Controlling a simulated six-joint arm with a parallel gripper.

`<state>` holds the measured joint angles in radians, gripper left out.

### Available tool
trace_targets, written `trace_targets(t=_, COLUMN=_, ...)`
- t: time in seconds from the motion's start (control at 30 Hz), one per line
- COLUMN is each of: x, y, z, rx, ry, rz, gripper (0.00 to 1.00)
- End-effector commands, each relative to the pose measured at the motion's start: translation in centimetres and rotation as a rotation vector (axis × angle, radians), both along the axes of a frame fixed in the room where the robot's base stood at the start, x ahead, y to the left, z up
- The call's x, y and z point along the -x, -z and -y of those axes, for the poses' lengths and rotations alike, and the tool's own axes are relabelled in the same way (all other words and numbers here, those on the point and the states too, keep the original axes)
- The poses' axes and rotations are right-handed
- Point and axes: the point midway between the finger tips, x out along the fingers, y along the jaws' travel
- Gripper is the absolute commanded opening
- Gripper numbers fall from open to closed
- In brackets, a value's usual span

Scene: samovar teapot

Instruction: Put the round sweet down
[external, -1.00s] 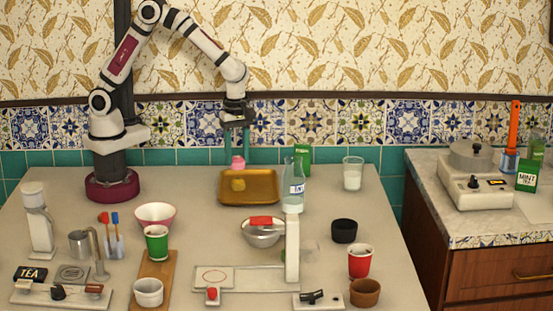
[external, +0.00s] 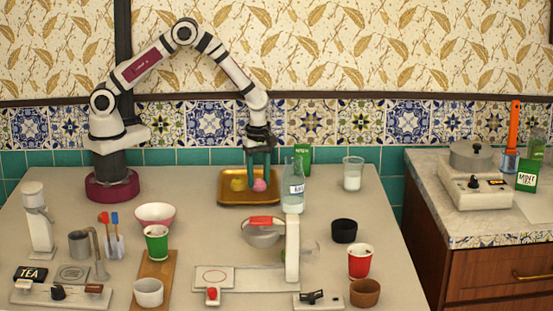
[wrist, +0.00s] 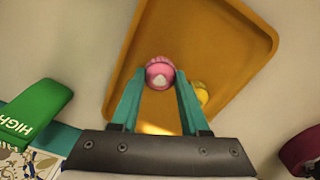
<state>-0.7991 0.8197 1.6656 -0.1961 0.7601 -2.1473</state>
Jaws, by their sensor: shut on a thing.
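The pink round sweet (external: 259,185) is between the teal fingers of my gripper (external: 260,182), over the right part of the golden tray (external: 232,201). In the wrist view the pink sweet (wrist: 160,72) sits between the fingertips (wrist: 158,80), with a pale patch on it. My gripper is shut on it. The sweet is low, at the tray's surface; I cannot tell whether it touches. A yellow sweet (external: 237,184) lies in the tray just left of the pink one. In the wrist view the yellow sweet (wrist: 201,93) is partly hidden behind a finger.
A clear bottle (external: 293,190) stands close to the tray's right front. A green box (external: 303,156) stands behind it, and a glass (external: 352,174) farther right. A metal bowl (external: 262,233) with a red item is in front.

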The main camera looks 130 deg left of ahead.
Motion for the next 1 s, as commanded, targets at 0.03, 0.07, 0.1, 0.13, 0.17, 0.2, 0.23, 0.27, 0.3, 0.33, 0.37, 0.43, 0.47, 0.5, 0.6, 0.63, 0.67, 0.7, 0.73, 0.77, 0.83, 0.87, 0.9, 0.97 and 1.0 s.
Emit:
trace_targets(t=0.03, x=0.0, y=0.2, z=0.0, rx=0.0, ry=0.0, rz=0.0, gripper=0.0)
trace_targets(t=0.07, x=0.0, y=0.1, z=0.0, rx=0.0, ry=0.0, rz=0.0, gripper=0.5)
trace_targets(t=0.1, x=0.0, y=0.1, z=0.0, rx=0.0, ry=0.0, rz=0.0, gripper=0.57)
trace_targets(t=0.13, x=0.0, y=0.1, z=0.0, rx=0.0, ry=0.0, rz=0.0, gripper=0.63)
trace_targets(t=0.17, x=0.0, y=0.1, z=0.0, rx=0.0, ry=0.0, rz=0.0, gripper=0.68)
trace_targets(t=0.2, x=0.0, y=0.1, z=0.0, rx=0.0, ry=0.0, rz=0.0, gripper=0.75)
trace_targets(t=0.23, x=0.0, y=0.1, z=0.0, rx=0.0, ry=0.0, rz=0.0, gripper=0.75)
trace_targets(t=0.27, x=0.0, y=0.1, z=0.0, rx=0.0, ry=0.0, rz=0.0, gripper=0.75)
trace_targets(t=0.3, x=0.0, y=0.1, z=0.0, rx=0.0, ry=0.0, rz=0.0, gripper=0.75)
trace_targets(t=0.33, x=0.0, y=0.1, z=0.0, rx=0.0, ry=0.0, rz=0.0, gripper=0.75)
trace_targets(t=0.37, x=0.0, y=0.1, z=0.0, rx=0.0, ry=0.0, rz=0.0, gripper=0.75)
trace_targets(t=0.43, x=0.0, y=0.1, z=0.0, rx=0.0, ry=0.0, rz=0.0, gripper=0.75)
trace_targets(t=0.47, x=0.0, y=0.0, z=0.0, rx=0.0, ry=0.0, rz=0.0, gripper=0.75)
trace_targets(t=0.5, x=0.0, y=-0.2, z=0.0, rx=-0.001, ry=0.001, rz=0.0, gripper=0.75)
trace_targets(t=0.6, x=-0.1, y=-1.9, z=-0.1, rx=-0.003, ry=0.002, rz=0.002, gripper=0.75)
trace_targets(t=0.63, x=-0.1, y=-2.7, z=-0.1, rx=-0.004, ry=0.001, rz=0.004, gripper=0.75)
trace_targets(t=0.67, x=-0.1, y=-3.6, z=-0.1, rx=-0.004, ry=0.001, rz=0.004, gripper=0.75)
trace_targets(t=0.7, x=-0.1, y=-4.8, z=-0.1, rx=-0.005, ry=0.0, rz=0.004, gripper=0.75)
trace_targets(t=0.73, x=-0.1, y=-5.7, z=-0.1, rx=-0.005, ry=0.001, rz=0.004, gripper=0.75)
trace_targets(t=0.77, x=-0.1, y=-6.6, z=0.0, rx=-0.004, ry=0.002, rz=0.004, gripper=0.75)
trace_targets(t=0.83, x=-0.1, y=-8.5, z=0.0, rx=-0.004, ry=0.001, rz=0.003, gripper=0.75)
trace_targets(t=0.87, x=-0.1, y=-9.2, z=0.0, rx=-0.004, ry=0.001, rz=0.003, gripper=0.75)
trace_targets(t=0.9, x=-0.1, y=-10.0, z=0.0, rx=-0.004, ry=0.001, rz=0.004, gripper=0.75)
trace_targets(t=0.97, x=0.0, y=-11.0, z=0.0, rx=-0.001, ry=0.0, rz=0.002, gripper=0.75)
trace_targets(t=1.0, x=0.0, y=-11.5, z=0.0, rx=-0.001, ry=0.0, rz=0.002, gripper=0.75)
